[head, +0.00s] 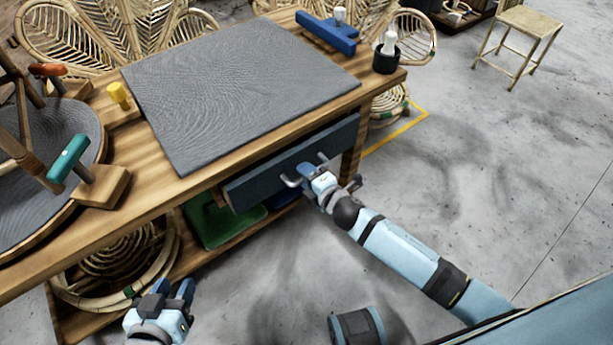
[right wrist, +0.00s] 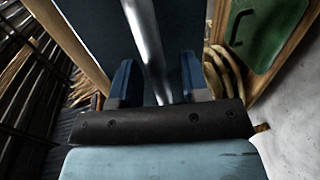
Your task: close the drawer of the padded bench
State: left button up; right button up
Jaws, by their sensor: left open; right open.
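The padded bench (head: 150,160) is a wooden table with a grey textured pad (head: 235,85) on top. Its dark grey drawer (head: 265,180) is under the front edge; how far it stands out is hard to tell from here. A metal bar handle (head: 292,182) is on the drawer front. It also shows in the right wrist view (right wrist: 146,38). My right gripper (head: 308,171) is at the handle, its open blue fingers (right wrist: 160,88) on either side of the bar. My left gripper (head: 170,288) is open and empty, low in front of the bench.
A round grey-topped piece (head: 35,190) and clamps stand at left. A green tray (head: 225,222) and rattan coils (head: 115,265) sit below. The floor at right is clear up to a stool (head: 530,22).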

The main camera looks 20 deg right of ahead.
grip_shut()
jog(key=x, duration=0.4)
jog(key=shift+w+r, duration=0.1)
jog(key=shift+r, duration=0.35)
jog(key=shift+d, duration=0.1)
jog(key=shift+c, duration=1.7)
grip_release()
jog(key=o, duration=0.3)
jog(key=shift+o, duration=0.2)
